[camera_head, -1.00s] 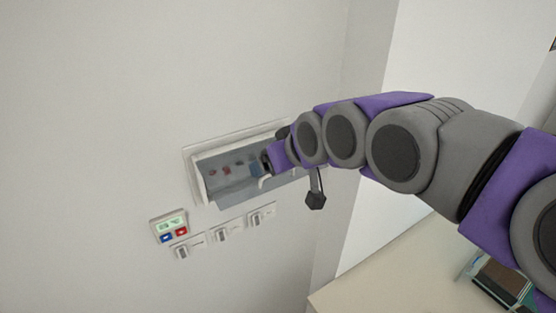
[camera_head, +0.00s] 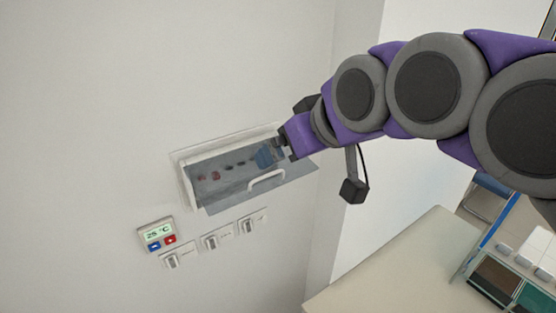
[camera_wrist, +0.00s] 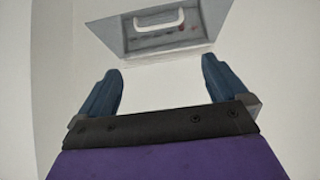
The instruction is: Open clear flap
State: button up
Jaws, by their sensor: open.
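The clear flap (camera_head: 232,190) is a see-through grey panel on a white-framed wall box (camera_head: 190,192). It appears tilted outward, its lower edge out from the frame. Its white bar handle (camera_head: 266,181) is near that edge. The flap (camera_wrist: 140,42) and handle (camera_wrist: 160,20) also show at the top of the wrist view. My gripper (camera_head: 272,153) is at the box's upper right, above the handle. In the wrist view my gripper (camera_wrist: 160,84) is open, with two blue fingers apart and nothing between them. Whether a finger touches the flap is unclear.
Small dark and red items (camera_head: 215,175) show through the flap. Below are a display panel (camera_head: 157,235) reading 25 °C with blue and red buttons, and several switches (camera_head: 218,240). A pale counter (camera_head: 400,260) and an organiser (camera_head: 505,285) are at lower right.

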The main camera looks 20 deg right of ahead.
jog(key=v, duration=0.6)
jog(key=shift+f, duration=0.1)
jog(key=s+f+m+g+h+b, duration=0.1)
jog(key=s+f+g+b, duration=0.2)
jog(key=f, duration=1.5)
jog(key=s+a+f+m+g+h+b, duration=0.1)
jog(key=s+f+g+b, duration=0.3)
jog(key=s+f+b, duration=0.5)
jog(key=s+a+f+m+g+b, duration=0.1)
jog(key=s+f+g+b, duration=0.2)
jog(key=f, duration=2.4)
jog(key=s+b, duration=0.3)
jog(key=b, duration=0.3)
jog(key=shift+m+g+h+b, duration=0.3)
jog(key=shift+h+b, duration=0.05)
jog(key=shift+h, duration=0.05)
